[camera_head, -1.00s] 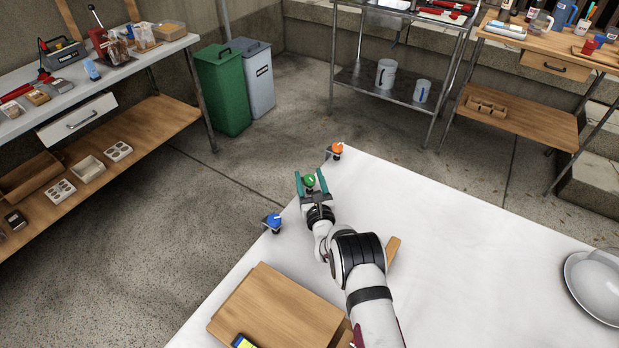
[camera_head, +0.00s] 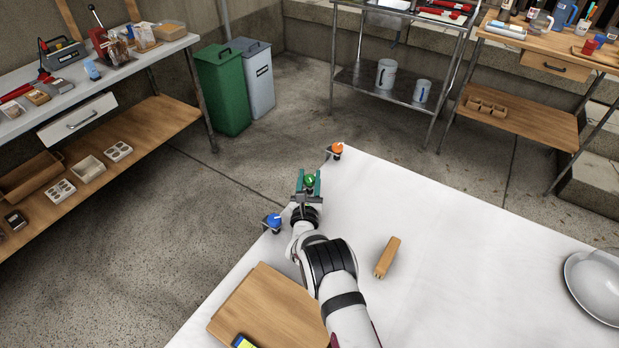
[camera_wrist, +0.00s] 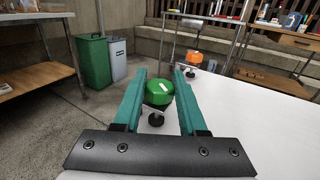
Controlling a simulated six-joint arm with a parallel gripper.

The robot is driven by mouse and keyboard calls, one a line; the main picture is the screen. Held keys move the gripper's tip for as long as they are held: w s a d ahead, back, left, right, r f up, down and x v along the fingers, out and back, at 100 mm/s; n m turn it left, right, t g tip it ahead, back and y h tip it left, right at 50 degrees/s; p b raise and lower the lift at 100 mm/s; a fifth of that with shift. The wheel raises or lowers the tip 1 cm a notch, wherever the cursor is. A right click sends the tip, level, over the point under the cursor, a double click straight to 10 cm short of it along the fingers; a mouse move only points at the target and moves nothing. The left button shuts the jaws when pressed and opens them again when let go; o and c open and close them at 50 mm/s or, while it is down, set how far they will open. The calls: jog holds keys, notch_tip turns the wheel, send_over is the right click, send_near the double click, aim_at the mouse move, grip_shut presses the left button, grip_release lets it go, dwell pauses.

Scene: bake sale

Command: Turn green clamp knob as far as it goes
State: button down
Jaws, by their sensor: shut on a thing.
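The green clamp knob (camera_head: 309,181) sits at the table's far-left edge, between the blue knob and the orange knob. In the wrist view the green knob (camera_wrist: 159,93) has a white mark on its top, slanting toward the lower right. My gripper (camera_head: 308,180) has its teal fingers on either side of the knob. In the wrist view my gripper (camera_wrist: 160,88) is shut on the green knob. A black clamp screw (camera_wrist: 156,119) shows below the knob.
A blue knob (camera_head: 273,221) and an orange knob (camera_head: 337,148) sit on clamps along the same edge.

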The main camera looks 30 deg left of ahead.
aim_at(314, 179)
jog(key=shift+c, duration=2.3)
grip_release()
jog(key=shift+r, duration=0.1)
jog(key=shift+r, duration=0.4)
jog(key=r, duration=0.2)
jog(key=d+r, duration=0.1)
jog(key=r, duration=0.1)
jog(key=shift+w+d, duration=0.1)
jog(key=shift+w, duration=0.05)
jog(key=w+d+r, duration=0.1)
jog(key=d+r, duration=0.5)
jog(key=d, duration=0.4)
jog(key=shift+w+d, duration=0.15)
jog(key=shift+w, duration=0.25)
jog(key=shift+r, duration=0.1)
